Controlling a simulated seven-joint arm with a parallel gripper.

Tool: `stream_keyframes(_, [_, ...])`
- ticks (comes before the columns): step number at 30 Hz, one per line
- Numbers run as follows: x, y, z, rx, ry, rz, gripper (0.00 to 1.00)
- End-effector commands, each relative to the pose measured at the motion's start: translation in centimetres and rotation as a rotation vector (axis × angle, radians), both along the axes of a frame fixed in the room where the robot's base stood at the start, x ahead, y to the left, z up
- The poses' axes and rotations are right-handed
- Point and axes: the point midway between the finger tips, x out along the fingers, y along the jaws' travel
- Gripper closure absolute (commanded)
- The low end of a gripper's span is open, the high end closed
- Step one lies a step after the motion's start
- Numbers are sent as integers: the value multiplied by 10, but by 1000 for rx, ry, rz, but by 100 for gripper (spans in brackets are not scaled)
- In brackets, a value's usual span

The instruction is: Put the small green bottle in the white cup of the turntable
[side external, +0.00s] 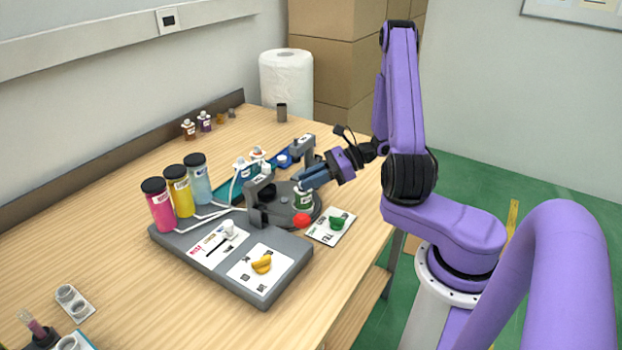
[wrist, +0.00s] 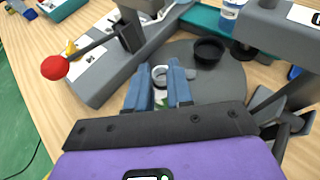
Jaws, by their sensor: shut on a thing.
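My gripper (side external: 305,186) is shut on the small green bottle (side external: 303,201), low over the right side of the grey turntable (side external: 285,213). In the wrist view, my gripper's blue fingers (wrist: 160,85) point down at the turntable (wrist: 222,78). A white ring (wrist: 160,72) shows between and just beyond the fingertips; it looks like the white cup's rim. The fingers hide most of the bottle, so I cannot tell whether its base is inside the cup. A black cup (wrist: 207,50) sits on the turntable, apart from the fingers.
A red ball-topped lever (wrist: 55,68) stands beside the turntable; its ball also shows in the side view (side external: 302,220). The grey machine base (side external: 240,262) carries a yellow knob (side external: 262,264). A card with a green knob (side external: 336,222) lies right of the turntable. Pink, yellow and blue cylinders (side external: 180,192) stand left.

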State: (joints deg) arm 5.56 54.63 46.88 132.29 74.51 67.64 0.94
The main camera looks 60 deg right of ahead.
Motion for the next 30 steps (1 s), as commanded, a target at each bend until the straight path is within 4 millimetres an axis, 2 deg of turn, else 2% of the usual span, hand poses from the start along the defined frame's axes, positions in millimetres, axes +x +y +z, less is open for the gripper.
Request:
stream_keyframes(3, [0,0,-3,1,1,0,100])
stream_keyframes(4, [0,0,-3,1,1,0,72])
stream_keyframes(6, [0,0,-3,0,0,0,53])
stream_keyframes(18, [-1,-1,1,-1,-1,-1,53])
stream_keyframes(23, [-16,-18,10,-2,-2,-6,53])
stream_keyframes(30, [-48,-50,29,-3,-3,-6,53])
